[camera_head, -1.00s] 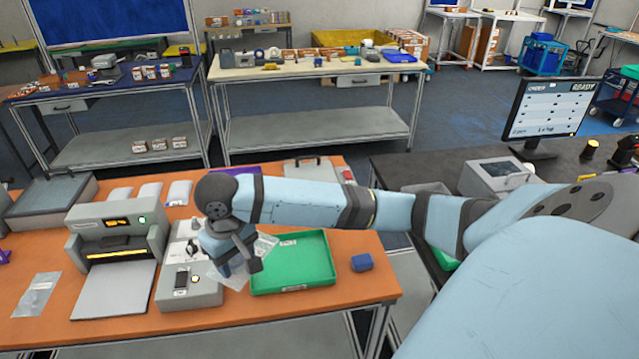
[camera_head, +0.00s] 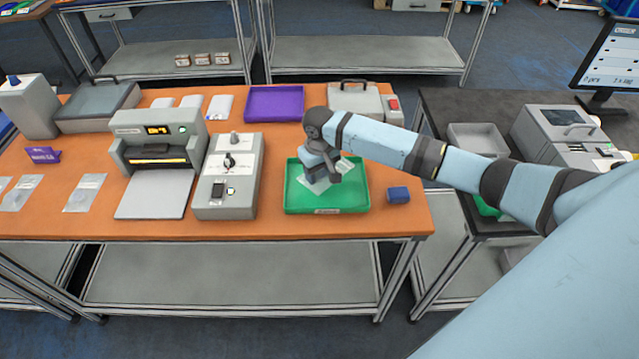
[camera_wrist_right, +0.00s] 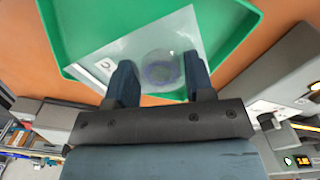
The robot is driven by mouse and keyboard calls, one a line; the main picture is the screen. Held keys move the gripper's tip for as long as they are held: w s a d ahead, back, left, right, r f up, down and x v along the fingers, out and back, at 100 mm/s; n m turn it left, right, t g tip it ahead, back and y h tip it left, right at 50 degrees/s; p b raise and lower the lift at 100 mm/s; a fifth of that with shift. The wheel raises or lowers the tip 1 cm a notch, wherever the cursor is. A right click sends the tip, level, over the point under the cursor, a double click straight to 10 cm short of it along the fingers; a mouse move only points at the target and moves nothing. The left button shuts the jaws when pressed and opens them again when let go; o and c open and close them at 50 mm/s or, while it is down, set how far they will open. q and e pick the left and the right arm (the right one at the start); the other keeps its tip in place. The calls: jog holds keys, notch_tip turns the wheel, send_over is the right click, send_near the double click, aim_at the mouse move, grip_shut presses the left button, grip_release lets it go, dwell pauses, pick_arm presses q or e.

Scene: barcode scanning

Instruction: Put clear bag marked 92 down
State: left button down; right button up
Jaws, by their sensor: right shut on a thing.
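My right gripper (camera_head: 328,176) is over the green tray (camera_head: 358,203), shut on a clear bag (camera_head: 316,186). In the right wrist view, the clear bag (camera_wrist_right: 140,50) spans the space between and beyond the fingers (camera_wrist_right: 160,82). It holds a round, bluish item and has a small printed label near one edge; I cannot read the number. The bag is over the green tray (camera_wrist_right: 245,22), and I cannot tell whether it touches the tray floor. My left gripper is not in view.
A blue block (camera_head: 398,195) sits right of the tray. A grey device with a knob (camera_head: 227,200) stands to its left, beside a sealer-like machine (camera_head: 155,135). A purple tray (camera_head: 274,104) lies behind. More clear bags (camera_head: 85,193) lie at the left.

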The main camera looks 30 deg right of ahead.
jog(key=shift+f, duration=2.8)
jog(key=shift+f, duration=0.1)
jog(key=o, duration=0.9)
jog(key=shift+o, duration=0.2)
